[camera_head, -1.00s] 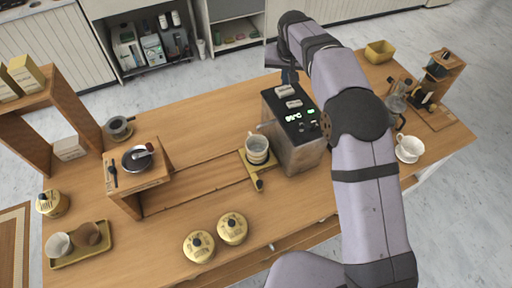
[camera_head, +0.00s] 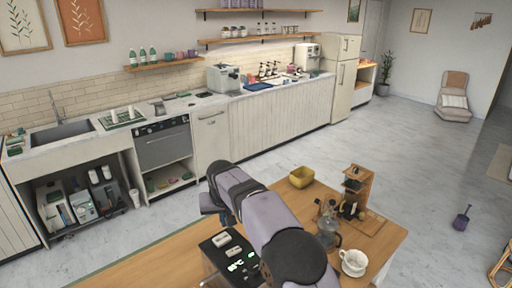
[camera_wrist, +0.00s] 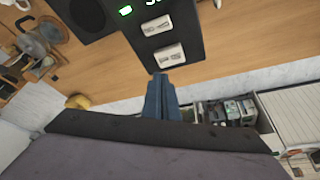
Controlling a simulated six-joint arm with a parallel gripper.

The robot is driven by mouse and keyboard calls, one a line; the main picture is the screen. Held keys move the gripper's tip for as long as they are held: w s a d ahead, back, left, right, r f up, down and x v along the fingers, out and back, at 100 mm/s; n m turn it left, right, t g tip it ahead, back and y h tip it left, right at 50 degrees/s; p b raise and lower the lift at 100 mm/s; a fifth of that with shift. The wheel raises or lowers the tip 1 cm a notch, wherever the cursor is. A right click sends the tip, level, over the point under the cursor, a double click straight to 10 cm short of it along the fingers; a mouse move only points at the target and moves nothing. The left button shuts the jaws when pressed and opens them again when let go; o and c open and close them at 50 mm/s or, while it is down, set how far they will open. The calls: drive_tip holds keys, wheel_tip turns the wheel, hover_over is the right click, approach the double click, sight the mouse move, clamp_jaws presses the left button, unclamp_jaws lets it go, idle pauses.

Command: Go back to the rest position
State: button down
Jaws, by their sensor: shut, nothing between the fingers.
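My gripper (camera_wrist: 160,88) shows in the wrist view as two dark blue fingers close together with nothing between them. They point at the edge of the black top of the machine (camera_wrist: 145,44), which carries two pale blocks and a green display. In the head view the machine (camera_head: 218,270) stands at the bottom, cut off by the frame. My arm reaches over the cart from the lower right, just right of the machine. Its gripper end is at the upper left of the arm and its fingers are mostly hidden there.
The wooden cart top (camera_head: 150,268) is clear left of the machine. Beyond the floor runs a kitchen counter (camera_head: 265,92).

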drive_tip(key=shift+m+g+h, duration=0.3)
drive_tip(key=shift+m+g, duration=0.1)
drive_tip(key=shift+g, duration=0.1)
drive_tip(key=s+d+f+b, duration=0.1)
drive_tip(key=d, duration=0.3)
drive_tip(key=s+d+f, duration=0.1)
drive_tip(key=s+d, duration=0.1)
drive_tip(key=d, duration=0.2)
drive_tip(key=s+d+f+b, duration=0.1)
drive_tip(key=s+d, duration=0.1)
drive_tip(key=d, duration=0.2)
drive_tip(key=shift+s+d+b, duration=0.1)
drive_tip(key=shift+s+b, duration=0.05)
drive_tip(key=shift+b, duration=0.2)
drive_tip(key=s+d+f+g+b, duration=0.1)
drive_tip(key=s+d+f, duration=0.2)
drive_tip(key=s+d, duration=0.3)
drive_tip(key=s+d+f+m+g+b, duration=0.1)
drive_tip(key=s+d+f, duration=0.3)
drive_tip(key=s, duration=0.9)
drive_tip(key=s+d+f+m+g+b, duration=0.1)
drive_tip(key=s+d+f+b, duration=0.2)
drive_tip(key=s+d, duration=0.4)
drive_tip(key=s+f, duration=0.1)
drive_tip(key=s, duration=0.1)
drive_tip(key=shift+s+d+f, duration=0.25)
drive_tip(key=shift+s+d, duration=0.15)
